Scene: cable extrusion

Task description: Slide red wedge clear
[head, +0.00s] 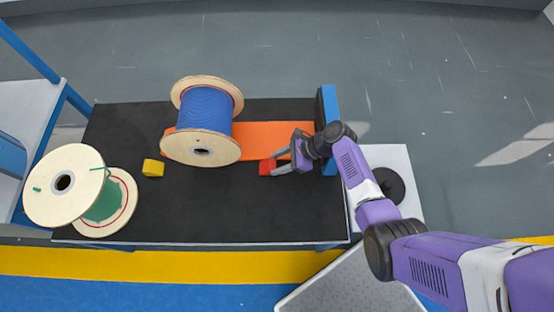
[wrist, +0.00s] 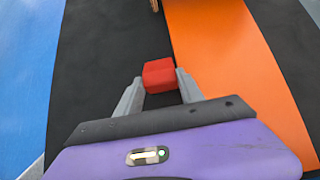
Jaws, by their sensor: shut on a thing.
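The red wedge (head: 267,167) is a small block on the black mat, at the near edge of the orange strip (head: 262,137). In the wrist view the red wedge (wrist: 159,76) sits between the two grey fingertips, its right side beside the orange strip's edge. My gripper (head: 277,162) is shut on the red wedge. It also shows in the wrist view (wrist: 158,84). I cannot tell whether the wedge touches the mat.
A yellow block (head: 153,168) lies left of the blue spool. A green cable spool (head: 104,200) leans at the mat's left end. A blue upright panel (head: 330,107) stands at the right end. The front of the black mat (head: 215,210) is clear.

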